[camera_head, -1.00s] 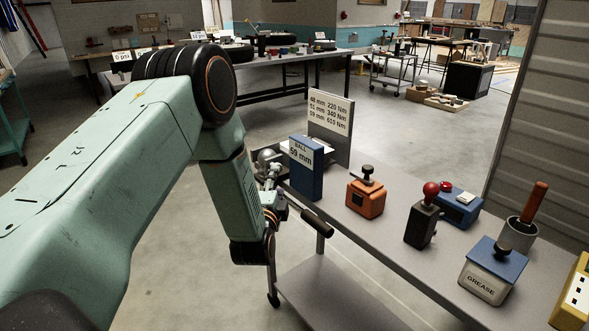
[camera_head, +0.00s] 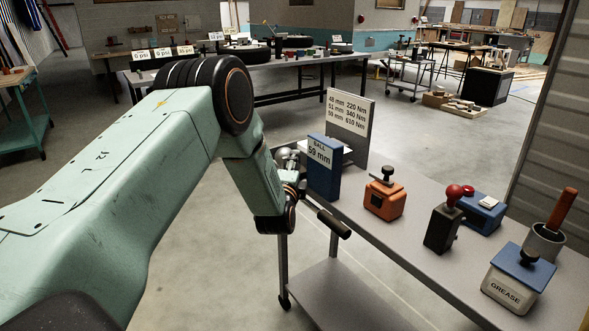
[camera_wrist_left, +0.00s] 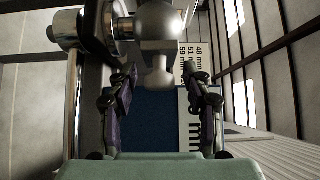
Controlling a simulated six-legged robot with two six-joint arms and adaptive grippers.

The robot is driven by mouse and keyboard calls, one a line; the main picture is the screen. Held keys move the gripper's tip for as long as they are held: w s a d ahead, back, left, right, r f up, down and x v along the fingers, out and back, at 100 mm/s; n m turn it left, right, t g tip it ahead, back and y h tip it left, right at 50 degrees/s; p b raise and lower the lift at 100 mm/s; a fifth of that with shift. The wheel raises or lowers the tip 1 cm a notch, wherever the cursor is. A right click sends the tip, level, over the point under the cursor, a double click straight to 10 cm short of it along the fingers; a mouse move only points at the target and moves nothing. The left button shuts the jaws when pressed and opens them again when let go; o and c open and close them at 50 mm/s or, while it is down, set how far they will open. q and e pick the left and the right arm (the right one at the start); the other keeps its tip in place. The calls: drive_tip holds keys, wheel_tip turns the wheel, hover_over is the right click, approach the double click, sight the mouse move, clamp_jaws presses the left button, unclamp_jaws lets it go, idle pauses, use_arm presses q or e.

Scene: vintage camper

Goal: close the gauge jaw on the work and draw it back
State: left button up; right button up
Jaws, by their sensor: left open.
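A shiny metal ball (camera_head: 286,157) sits at the left end of the bench, beside a blue block (camera_head: 324,172) reading "BALL 59 mm". In the left wrist view the ball (camera_wrist_left: 158,20) is large at the top, with a narrower metal neck below it. My left gripper (camera_wrist_left: 163,92) is open, one finger on each side of that neck; I cannot tell whether they touch it. In the head view my left wrist mostly hides the gripper. I cannot single out the gauge jaw. A black handle (camera_head: 334,223) sticks out beside my wrist. My right gripper is out of view.
On the grey bench (camera_head: 400,228) stand a sign with sizes and torques (camera_head: 348,125), an orange box (camera_head: 384,200), a dark box with a red knob (camera_head: 443,227), a blue box (camera_head: 483,213) and a grease tin (camera_head: 518,280). The floor left of the bench is clear.

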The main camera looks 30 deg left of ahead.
use_arm(q)
drive_tip(key=shift+a, duration=0.1)
drive_tip(key=shift+c, duration=1.3)
clamp_jaws()
